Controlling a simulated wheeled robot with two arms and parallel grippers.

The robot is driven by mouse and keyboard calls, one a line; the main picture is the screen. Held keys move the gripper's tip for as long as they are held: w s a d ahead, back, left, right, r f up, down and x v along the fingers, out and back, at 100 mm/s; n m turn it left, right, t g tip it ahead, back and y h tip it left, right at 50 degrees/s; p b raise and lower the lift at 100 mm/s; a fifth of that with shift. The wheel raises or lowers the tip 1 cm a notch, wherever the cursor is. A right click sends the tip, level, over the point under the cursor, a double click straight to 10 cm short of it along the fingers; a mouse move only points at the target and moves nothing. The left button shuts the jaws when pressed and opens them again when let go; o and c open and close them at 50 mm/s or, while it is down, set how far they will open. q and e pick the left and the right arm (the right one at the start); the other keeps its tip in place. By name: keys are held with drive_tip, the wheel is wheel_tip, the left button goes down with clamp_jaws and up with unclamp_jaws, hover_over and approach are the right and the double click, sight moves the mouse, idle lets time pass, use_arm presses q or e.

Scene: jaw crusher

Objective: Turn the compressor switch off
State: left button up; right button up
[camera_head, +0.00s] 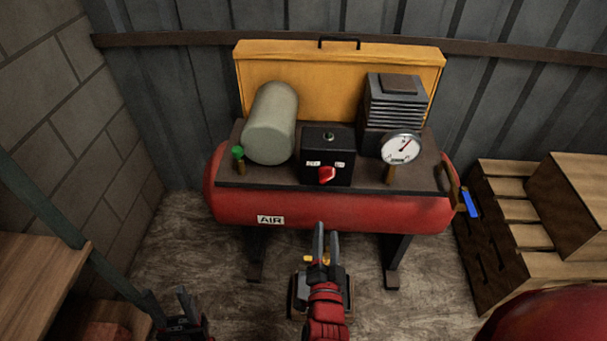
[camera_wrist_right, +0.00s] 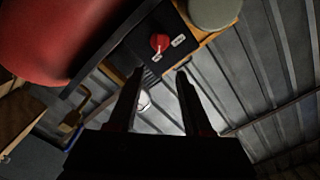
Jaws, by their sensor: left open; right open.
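The compressor switch is a red knob (camera_head: 326,175) on the front of a black box (camera_head: 318,145) on the compressor deck. Two small white labels sit above it, too small to read; the knob looks slanted towards the right-hand one. The knob also shows in the right wrist view (camera_wrist_right: 160,42), beyond the fingertips. My right gripper (camera_head: 327,234) is open and empty, in front of the red tank (camera_head: 380,213) and apart from the knob. Its two fingers also show in the right wrist view (camera_wrist_right: 158,80). My left gripper (camera_head: 184,300) is open at the lower left, far from the compressor.
A pressure gauge (camera_head: 401,148) stands right of the box, and a grey-green cylinder (camera_head: 271,125) left of it. A blue-handled valve (camera_head: 470,203) sticks out at the tank's right end. Wooden crates (camera_head: 515,235) stand at right, wooden shelves (camera_head: 35,270) at left.

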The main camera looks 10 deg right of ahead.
sight(328, 180)
drive_tip(key=b+x, duration=0.3)
drive_tip(key=x, duration=1.4)
drive_tip(key=shift+d, duration=0.15)
clamp_jaws()
